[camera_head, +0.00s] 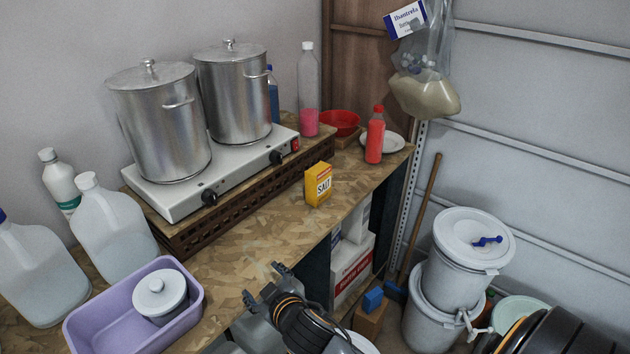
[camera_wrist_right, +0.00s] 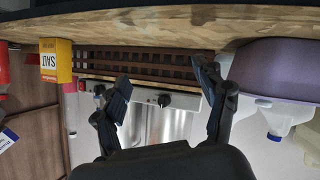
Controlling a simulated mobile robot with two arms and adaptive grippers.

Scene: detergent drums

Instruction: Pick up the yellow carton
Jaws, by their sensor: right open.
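The yellow carton (camera_head: 319,184), labelled SALT, stands upright on the wooden worktop (camera_head: 268,232), in front of the hot plate's right end. It also shows at the left of the right wrist view, where the picture is upside down (camera_wrist_right: 56,61). My right gripper (camera_head: 264,284) is open and empty at the front edge of the worktop, nearer than the carton and to its lower left in the head view. Its two spread fingers also show in the wrist view (camera_wrist_right: 162,75), with the carton off to one side. My left gripper is in neither view.
Two steel pots (camera_head: 158,120) stand on a hot plate (camera_head: 190,200) behind the carton. A red bottle (camera_head: 375,140) stands to its right. A purple tub (camera_head: 95,322) holding a white lidded jar is at the lower left. The worktop between tub and carton is clear.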

